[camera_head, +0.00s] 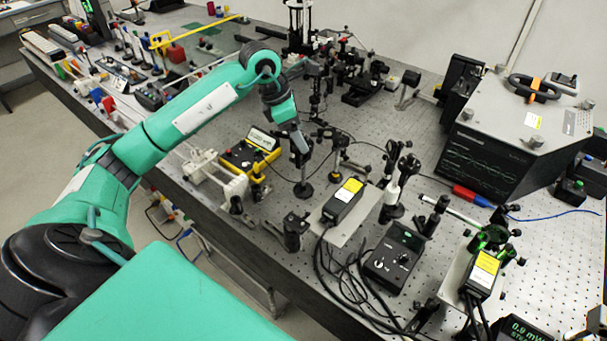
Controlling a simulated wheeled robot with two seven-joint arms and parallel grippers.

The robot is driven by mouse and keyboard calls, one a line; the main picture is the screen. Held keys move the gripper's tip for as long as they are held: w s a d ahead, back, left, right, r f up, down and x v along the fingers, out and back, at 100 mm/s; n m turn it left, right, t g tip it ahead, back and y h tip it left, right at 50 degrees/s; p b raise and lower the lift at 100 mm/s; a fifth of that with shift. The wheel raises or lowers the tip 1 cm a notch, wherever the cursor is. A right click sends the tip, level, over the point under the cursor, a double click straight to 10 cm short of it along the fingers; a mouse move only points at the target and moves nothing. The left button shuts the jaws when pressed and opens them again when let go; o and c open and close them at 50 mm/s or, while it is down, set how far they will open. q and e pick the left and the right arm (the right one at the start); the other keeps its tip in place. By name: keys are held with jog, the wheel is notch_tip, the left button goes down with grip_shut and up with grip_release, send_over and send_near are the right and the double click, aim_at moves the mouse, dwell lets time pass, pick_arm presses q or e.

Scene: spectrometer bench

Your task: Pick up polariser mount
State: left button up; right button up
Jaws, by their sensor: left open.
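My left gripper (300,150) hangs from the green arm over the middle of the bench and points down. It is open. Its fingertips are at or just in front of a dark post-mounted optic on a round black base (303,189), which may be the polariser mount; the gripper hides its upper part. I cannot tell whether they touch. Another post-mounted optic (337,155) stands just to the right. My right gripper is not in view.
The perforated optical bench (560,260) is crowded. A yellow-black box (250,153) stands left of the gripper. A black box with a yellow label (345,200) stands front right, with cables hanging below. A large grey instrument (517,140) stands at the right.

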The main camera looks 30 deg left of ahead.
pick_arm(q)
jog(key=shift+w+f+p, duration=0.1)
jog(key=shift+f+p, duration=0.2)
jog(key=shift+f, duration=0.05)
jog(key=x, duration=0.1)
jog(key=p+x, duration=0.1)
jog(key=x, duration=0.1)
jog(key=shift+a+f+p, duration=0.2)
jog(key=shift+p, duration=0.15)
jog(key=shift+w+d+f, duration=0.1)
jog(key=shift+w+f, duration=0.05)
jog(key=shift+f, duration=0.3)
jog(key=c, duration=1.5)
grip_shut()
jog(key=shift+r, duration=0.1)
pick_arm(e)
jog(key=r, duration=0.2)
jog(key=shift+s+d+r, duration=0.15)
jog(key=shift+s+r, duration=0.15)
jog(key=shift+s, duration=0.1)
